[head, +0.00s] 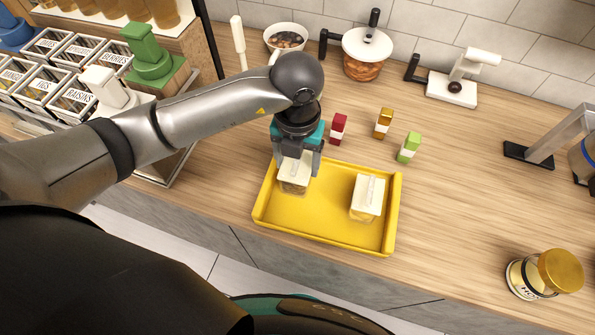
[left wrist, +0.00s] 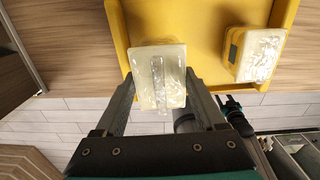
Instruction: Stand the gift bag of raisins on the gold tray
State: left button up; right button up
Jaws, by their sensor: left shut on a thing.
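My left gripper (head: 297,168) is shut on a small bag (head: 294,180) with a pale, clear-wrapped top. It holds the bag upright over the left part of the gold tray (head: 325,232). In the left wrist view the held bag (left wrist: 158,78) sits between the two fingers, with the tray (left wrist: 195,25) behind it. I cannot tell whether its base touches the tray, nor read a label on it. A second similar bag (head: 367,198) stands on the tray's right part and shows in the left wrist view (left wrist: 258,55). My right gripper is in neither view.
Small red (head: 338,129), gold (head: 383,123) and green (head: 408,147) boxes stand behind the tray. A jar with a gold lid (head: 540,274) is at the front right. Labelled bins (head: 70,90), one reading raisins, stand at the left.

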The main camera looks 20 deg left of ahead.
pick_arm(q)
jog(key=shift+f, duration=2.35)
jog(key=shift+f, duration=0.15)
jog(key=o, duration=1.5)
notch_tip(320, 180, up, 12)
jog(key=shift+r, duration=0.2)
